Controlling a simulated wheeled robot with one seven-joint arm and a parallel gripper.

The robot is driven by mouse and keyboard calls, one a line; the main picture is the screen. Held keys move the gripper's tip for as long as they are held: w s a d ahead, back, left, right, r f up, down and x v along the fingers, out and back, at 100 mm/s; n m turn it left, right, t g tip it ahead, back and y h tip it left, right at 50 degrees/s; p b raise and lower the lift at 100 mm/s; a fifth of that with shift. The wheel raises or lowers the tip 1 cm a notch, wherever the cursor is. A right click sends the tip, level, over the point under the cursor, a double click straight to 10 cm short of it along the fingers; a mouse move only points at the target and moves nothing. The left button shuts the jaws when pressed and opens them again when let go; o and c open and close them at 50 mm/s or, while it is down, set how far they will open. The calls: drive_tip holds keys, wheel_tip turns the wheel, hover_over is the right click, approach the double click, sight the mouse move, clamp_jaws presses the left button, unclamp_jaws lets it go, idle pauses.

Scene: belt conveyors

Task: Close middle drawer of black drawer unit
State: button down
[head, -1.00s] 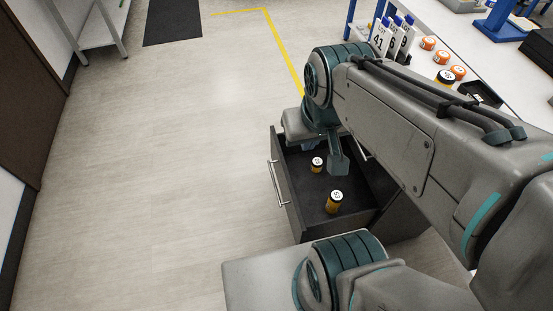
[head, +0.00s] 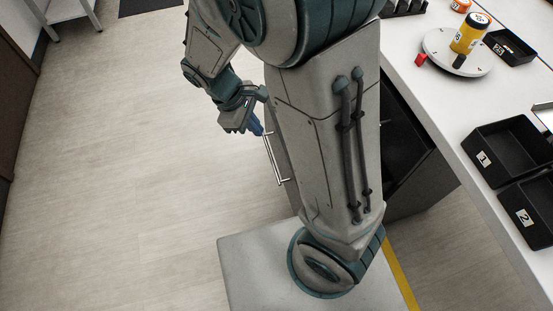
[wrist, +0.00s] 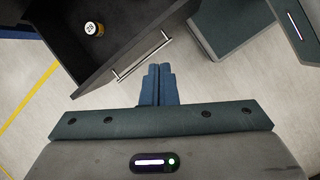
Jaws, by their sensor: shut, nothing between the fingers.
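The black drawer (wrist: 75,60) stands pulled out in the wrist view, with an orange bottle with a white-marked lid (wrist: 93,28) inside. Its bar handle (wrist: 142,55) is on the front face. My gripper (wrist: 158,72) has its blue fingers together and empty, just outside the drawer front by the handle; contact is unclear. In the head view my gripper (head: 258,128) is left of the drawer handle (head: 272,158). My arm hides most of the drawer there. Which tier it is cannot be told.
A white table (head: 440,100) on the right carries a round stand (head: 440,50) with a large bottle, and black numbered trays (head: 505,150). Open floor (head: 120,180) lies to the left. A dark box-shaped piece (wrist: 235,25) shows in the wrist view.

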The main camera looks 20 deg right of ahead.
drive_tip(key=w+a+f+n+t+h+b, duration=0.1)
drive_tip(key=a+f+n+h+b, duration=0.15)
drive_tip(key=f, duration=0.55)
drive_tip(key=w+a+f+n+h+b, duration=0.1)
drive_tip(key=a+f+n+h+b, duration=0.2)
drive_tip(key=f, duration=0.5)
drive_tip(key=n+b, duration=0.1)
drive_tip(key=b, duration=0.1)
hover_over(275, 171)
drive_tip(key=shift+y, duration=0.35)
wheel_tip(275, 171, down, 7)
drive_tip(key=shift+r, duration=0.15)
drive_tip(key=shift+d, duration=0.6)
drive_tip(key=shift+w+d, duration=0.1)
